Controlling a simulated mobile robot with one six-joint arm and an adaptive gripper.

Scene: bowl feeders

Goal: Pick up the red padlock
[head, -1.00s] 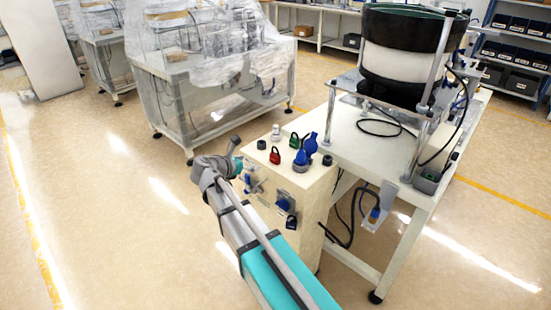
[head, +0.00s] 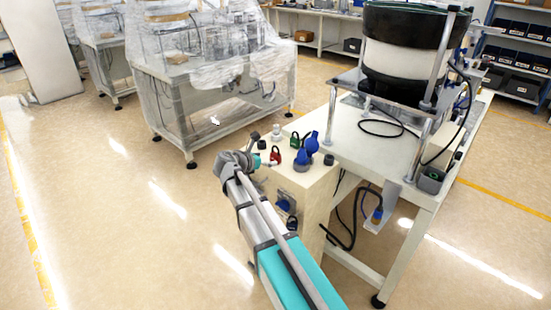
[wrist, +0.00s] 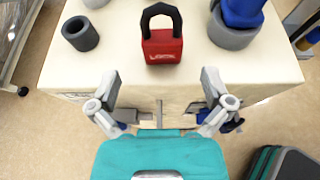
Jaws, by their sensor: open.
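The red padlock (wrist: 162,48) stands upright on the cream box top, its dark shackle up, in the wrist view. In the head view the red padlock (head: 275,157) shows just beyond the end of my arm. My gripper (wrist: 160,77) is open and empty, its two fingers spread left and right. The padlock lies ahead of the fingertips, roughly centred between them, with a visible gap. In the head view my gripper is small and partly hidden by my wrist.
A dark grey cylinder (wrist: 80,34) stands left of the padlock, and a blue piece on a grey base (wrist: 232,36) stands close on the right. A green padlock (head: 294,139) is behind. The cream box (head: 317,185) adjoins the bowl feeder table (head: 365,150).

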